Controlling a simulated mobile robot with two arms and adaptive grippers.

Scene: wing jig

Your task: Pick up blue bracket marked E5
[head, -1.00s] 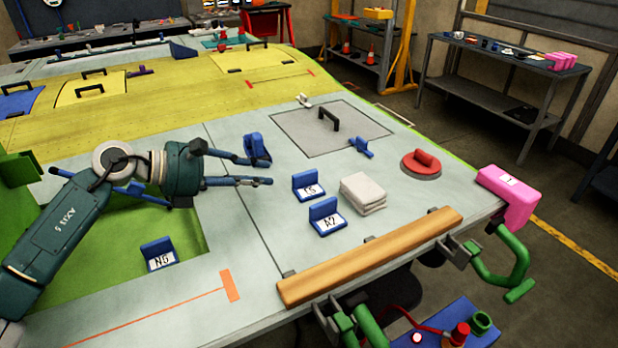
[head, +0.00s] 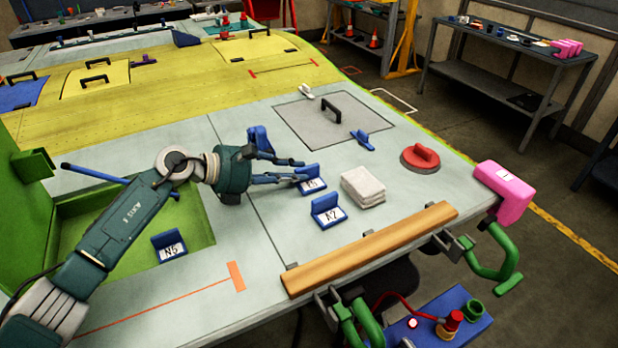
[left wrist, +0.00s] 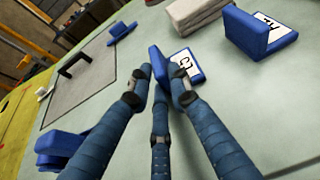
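A small blue bracket (head: 312,180) stands on the grey panel at my left gripper's fingertips. Its white label is partly covered in the head view. In the left wrist view this bracket (left wrist: 158,63) shows a label that reads like C5 or E5; I cannot tell which. My left gripper (head: 301,170) has its fingers apart, with the bracket's upright plate at or between the tips; contact is unclear. The fingertips also show in the left wrist view (left wrist: 160,76). My right gripper is not in view.
Other blue brackets are A2 (head: 327,211), N5 (head: 168,246) and one with no visible label (head: 259,140) behind the gripper. Folded cloths (head: 363,188) lie right of the bracket. A wooden bar (head: 370,250) lines the front edge. A red-handled disc (head: 420,158) sits farther right.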

